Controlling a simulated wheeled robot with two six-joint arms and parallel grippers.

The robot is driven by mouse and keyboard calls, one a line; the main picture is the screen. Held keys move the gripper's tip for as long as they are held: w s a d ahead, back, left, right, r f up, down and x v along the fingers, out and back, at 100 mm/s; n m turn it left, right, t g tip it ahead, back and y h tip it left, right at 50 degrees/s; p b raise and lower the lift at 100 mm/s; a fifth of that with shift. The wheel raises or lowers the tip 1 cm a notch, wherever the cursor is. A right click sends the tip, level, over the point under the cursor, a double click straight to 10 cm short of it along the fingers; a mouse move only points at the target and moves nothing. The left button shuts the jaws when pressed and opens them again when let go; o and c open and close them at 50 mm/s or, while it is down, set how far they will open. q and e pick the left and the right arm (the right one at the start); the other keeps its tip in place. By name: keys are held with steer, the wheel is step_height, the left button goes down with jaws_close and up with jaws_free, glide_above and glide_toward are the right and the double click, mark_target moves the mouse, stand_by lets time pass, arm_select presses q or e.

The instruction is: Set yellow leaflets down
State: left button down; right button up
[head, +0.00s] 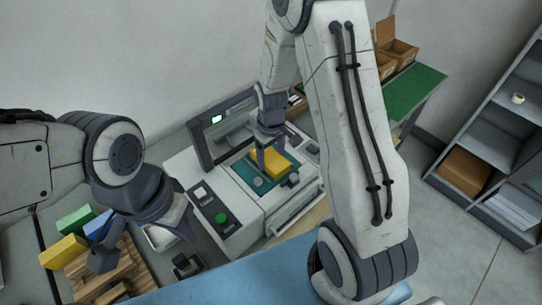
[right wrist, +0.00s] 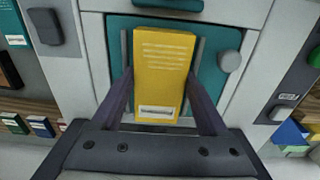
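The yellow leaflets (head: 272,162) are a small yellow stack with pale printed lines and a white label. They are at the teal bed (head: 247,172) of the grey-white machine; whether they rest on it is unclear. In the right wrist view the yellow leaflets (right wrist: 163,75) sit between the fingers of my right gripper (right wrist: 161,72), whose tips meet both sides. In the head view my right gripper (head: 268,155) points down at the stack. My left gripper (head: 145,250) is open and empty, fingers wide apart, above the wooden rack at lower left.
Yellow (head: 63,251), green (head: 75,219) and blue (head: 99,226) blocks stand by a wooden rack (head: 112,266). The machine has a screen (head: 217,120) and a green button (head: 221,217). Cardboard boxes (head: 397,55) stand on a green-topped table (head: 412,92). Grey shelves (head: 490,135) stand at right.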

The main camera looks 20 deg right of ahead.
mark_target(270, 158)
steer(key=shift+r, duration=0.2)
steer(key=shift+w+r, duration=0.1)
steer(key=shift+r, duration=0.15)
step_height(270, 158, up, 11)
steer(key=b, duration=0.3)
steer(key=s+a+r+n, duration=0.1)
steer(key=s+a, duration=0.6)
steer(key=s, duration=0.4)
steer(key=s+a+r+n+y, duration=0.1)
steer(key=s+a+r+n, duration=0.1)
steer(key=s+a, duration=0.5)
steer(key=s, duration=0.4)
steer(key=shift+s+a, duration=0.25)
steer(key=shift+a, duration=0.05)
step_height(270, 158, down, 5)
steer(key=b, duration=0.4)
steer(key=shift+b, duration=0.35)
